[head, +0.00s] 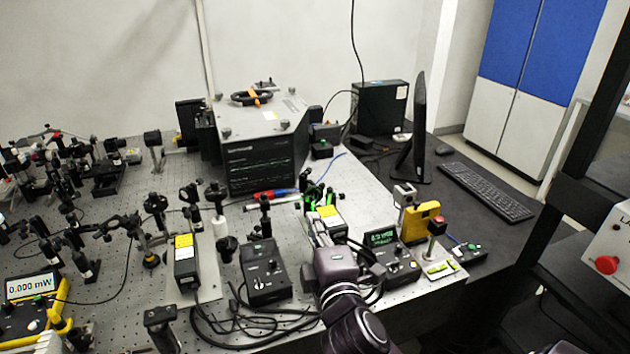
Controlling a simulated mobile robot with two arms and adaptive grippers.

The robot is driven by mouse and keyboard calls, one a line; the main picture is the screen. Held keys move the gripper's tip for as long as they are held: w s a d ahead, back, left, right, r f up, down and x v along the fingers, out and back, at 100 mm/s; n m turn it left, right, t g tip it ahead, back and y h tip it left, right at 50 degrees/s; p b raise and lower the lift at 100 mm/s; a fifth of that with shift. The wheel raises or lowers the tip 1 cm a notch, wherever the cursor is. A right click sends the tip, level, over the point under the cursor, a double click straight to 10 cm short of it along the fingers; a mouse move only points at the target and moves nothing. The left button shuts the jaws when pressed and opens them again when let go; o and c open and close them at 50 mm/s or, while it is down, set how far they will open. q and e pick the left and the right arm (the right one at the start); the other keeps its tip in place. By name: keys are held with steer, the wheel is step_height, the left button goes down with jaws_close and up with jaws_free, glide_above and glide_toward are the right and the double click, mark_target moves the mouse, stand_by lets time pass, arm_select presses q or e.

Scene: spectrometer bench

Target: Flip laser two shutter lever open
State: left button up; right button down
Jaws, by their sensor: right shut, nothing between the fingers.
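My right gripper (316,222) reaches in from the bottom centre and is shut, with nothing seen held. Its tips are at the left side of a dark box with a yellow label (330,214), which looks like a laser head. Whether they touch it, I cannot tell. The shutter lever cannot be made out; the gripper and wrist hide part of that area. A similar dark box with a yellow label (184,247) stands on a light plate further left; which one is laser two, I cannot read. My left gripper is not in view.
A black control box (265,272) with cables stands left of my wrist. A controller with a green display (391,256) and a yellow device (419,222) stand to the right. Posts and optics crowd the left.

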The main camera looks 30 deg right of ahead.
mark_target(322, 209)
steer(key=w, duration=0.1)
steer(key=w+d+r+p, duration=0.1)
steer(key=w, duration=0.2)
steer(key=shift+w+d+r+p, duration=0.2)
steer(key=shift+w+d+p, duration=0.15)
steer(key=shift+w+d, duration=0.05)
steer(key=p+x, duration=0.1)
steer(key=x, duration=0.3)
steer(key=shift+w+d+f, duration=0.1)
steer(key=shift+w, duration=0.25)
steer(key=shift+s+d+f+p, duration=0.15)
steer(key=shift+s+d+p, duration=0.4)
steer(key=shift+s+d, duration=0.9)
steer(key=shift+s, duration=0.05)
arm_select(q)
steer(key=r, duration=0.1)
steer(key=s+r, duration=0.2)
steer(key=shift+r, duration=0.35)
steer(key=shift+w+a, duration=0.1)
arm_select(e)
steer(key=shift+w+f, duration=0.1)
